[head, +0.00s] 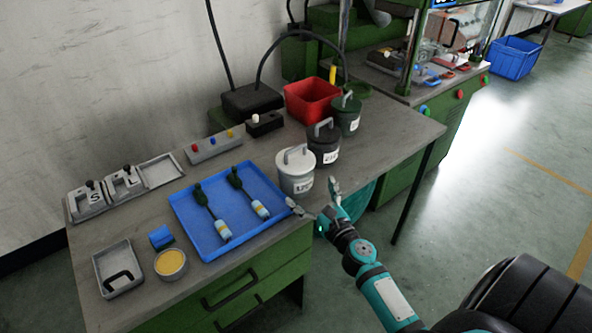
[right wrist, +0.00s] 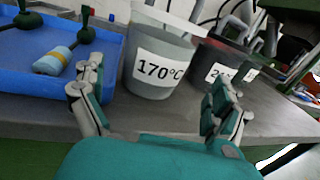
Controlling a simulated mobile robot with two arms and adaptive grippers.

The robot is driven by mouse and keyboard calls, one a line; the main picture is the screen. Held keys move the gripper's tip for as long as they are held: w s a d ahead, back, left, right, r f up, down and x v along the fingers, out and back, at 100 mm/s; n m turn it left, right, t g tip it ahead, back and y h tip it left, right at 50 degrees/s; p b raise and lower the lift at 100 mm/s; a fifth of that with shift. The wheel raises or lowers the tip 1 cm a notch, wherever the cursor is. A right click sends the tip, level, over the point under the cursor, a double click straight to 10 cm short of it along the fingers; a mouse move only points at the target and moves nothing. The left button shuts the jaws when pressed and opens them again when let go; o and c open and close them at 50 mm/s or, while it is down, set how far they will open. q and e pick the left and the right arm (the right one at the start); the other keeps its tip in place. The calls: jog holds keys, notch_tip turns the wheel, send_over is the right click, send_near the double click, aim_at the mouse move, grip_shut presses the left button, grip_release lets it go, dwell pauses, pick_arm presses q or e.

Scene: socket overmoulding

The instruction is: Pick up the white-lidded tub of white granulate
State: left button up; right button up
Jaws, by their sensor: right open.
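The white-lidded tub (head: 296,178) stands upright near the front edge of the workbench, with a grey handle on top and a white label on its front. In the right wrist view the tub (right wrist: 160,82) is close ahead and its label reads 170°C. Its contents are hidden. My right gripper (head: 312,194) is open and empty at the bench's front edge, just in front of the tub. In the right wrist view its fingers (right wrist: 155,90) are spread to either side of the tub, which appears beyond them. My left gripper is not in view.
A dark tub (head: 324,144) and a green tub (head: 346,116) stand behind and right of it. A blue tray (head: 212,245) with two green-handled tools lies close on the left. A red bin (head: 312,98) is at the back. The bench's right end (head: 405,128) is clear.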

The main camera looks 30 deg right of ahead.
jog(key=w, duration=0.8)
jog(key=shift+w+d+f, duration=0.2)
jog(key=shift+w+d, duration=0.1)
jog(key=shift+w, duration=0.05)
jog(key=shift+s, duration=0.1)
jog(key=shift+c, duration=0.4)
jog(key=c, duration=1.1)
jog(key=shift+r, duration=0.15)
jog(key=shift+c, duration=0.5)
jog(key=shift+r, duration=0.1)
